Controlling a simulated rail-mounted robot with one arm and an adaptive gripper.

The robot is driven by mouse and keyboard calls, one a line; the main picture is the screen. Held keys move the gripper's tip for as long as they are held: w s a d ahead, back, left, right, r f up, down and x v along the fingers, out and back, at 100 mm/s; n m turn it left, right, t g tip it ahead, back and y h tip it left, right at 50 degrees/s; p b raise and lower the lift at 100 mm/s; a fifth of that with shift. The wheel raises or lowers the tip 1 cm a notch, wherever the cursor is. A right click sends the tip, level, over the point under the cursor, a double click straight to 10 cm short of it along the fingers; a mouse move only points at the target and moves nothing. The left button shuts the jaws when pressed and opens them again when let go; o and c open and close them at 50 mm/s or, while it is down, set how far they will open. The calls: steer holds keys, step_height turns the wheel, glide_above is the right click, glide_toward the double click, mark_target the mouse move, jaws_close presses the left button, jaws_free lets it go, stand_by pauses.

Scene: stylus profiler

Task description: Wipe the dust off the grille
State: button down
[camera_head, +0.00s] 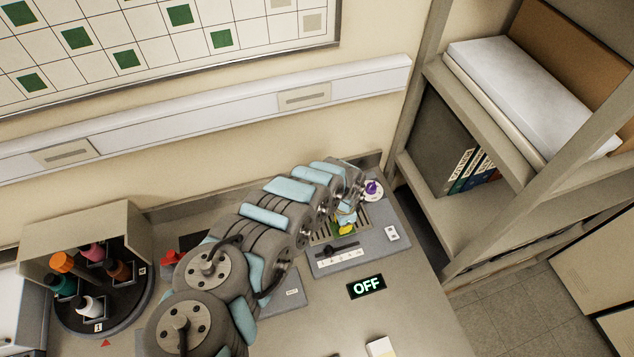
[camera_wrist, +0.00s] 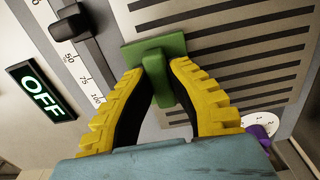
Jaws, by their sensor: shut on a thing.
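The grille (camera_wrist: 235,72) is a pale plate with dark parallel slots, filling much of the wrist view. In the head view the grille (camera_head: 320,233) is partly hidden by my arm. My gripper (camera_wrist: 157,71) has yellow toothed fingers, shut on the upright handle of a green wiper (camera_wrist: 174,44) with a flat plate. The wiper is over the grille's edge near the slider; I cannot tell whether it touches the surface. In the head view my gripper (camera_head: 345,226) is small, above the grille. I cannot make out dust clearly.
A slider (camera_wrist: 73,24) with a numbered scale lies beside the grille. A lit OFF sign (camera_head: 366,286) is in front. A purple knob (camera_head: 373,187) stands at the grille's far right. A bottle carousel (camera_head: 100,305) is at left, shelves (camera_head: 480,120) at right. The front bench is mostly clear.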

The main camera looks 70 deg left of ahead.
steer(key=r, duration=0.1)
steer(key=r+p, duration=0.1)
steer(key=r, duration=0.1)
steer(key=shift+s+a+r, duration=0.1)
steer(key=shift+s+a, duration=0.05)
steer(key=shift+a, duration=0.05)
step_height(320, 180, up, 5)
steer(key=p, duration=0.5)
